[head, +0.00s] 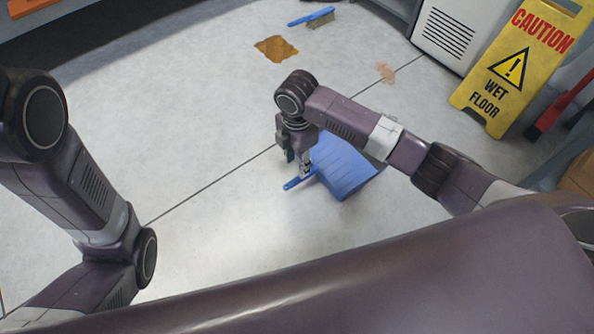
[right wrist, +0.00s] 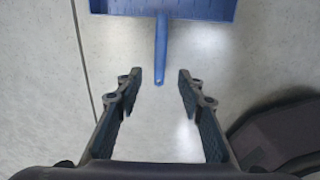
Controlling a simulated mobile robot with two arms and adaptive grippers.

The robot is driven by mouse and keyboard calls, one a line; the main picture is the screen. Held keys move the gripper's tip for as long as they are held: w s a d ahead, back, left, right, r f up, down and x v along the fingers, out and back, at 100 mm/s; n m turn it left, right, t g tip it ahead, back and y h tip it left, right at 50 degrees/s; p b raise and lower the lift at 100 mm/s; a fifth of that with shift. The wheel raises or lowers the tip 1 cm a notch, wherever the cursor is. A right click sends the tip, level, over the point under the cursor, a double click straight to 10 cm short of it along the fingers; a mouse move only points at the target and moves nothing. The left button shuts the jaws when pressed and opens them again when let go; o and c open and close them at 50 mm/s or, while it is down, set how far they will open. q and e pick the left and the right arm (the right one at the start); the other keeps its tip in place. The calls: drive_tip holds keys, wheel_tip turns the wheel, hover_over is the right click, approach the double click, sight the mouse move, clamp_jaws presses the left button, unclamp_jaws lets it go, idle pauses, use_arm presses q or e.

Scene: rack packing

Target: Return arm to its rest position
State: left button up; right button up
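My right arm reaches in from the right in the head view, with its gripper (head: 295,158) pointing down above the floor. In the right wrist view the right gripper (right wrist: 158,90) is open, its two fingers wide apart with nothing between them. A blue dustpan (head: 347,170) lies on the floor just beside and beyond it. In the right wrist view the dustpan (right wrist: 205,10) is at the top, and its handle points toward the gap between the fingertips. My left arm shows at the left of the head view; its gripper is out of frame.
A blue brush (head: 313,17) lies on the floor near a brown spill (head: 276,48). A smaller pinkish mark (head: 386,72) is to its right. A yellow wet floor sign (head: 515,65) and a white vented unit (head: 448,32) stand at upper right.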

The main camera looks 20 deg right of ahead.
drive_tip(key=shift+r, duration=1.5)
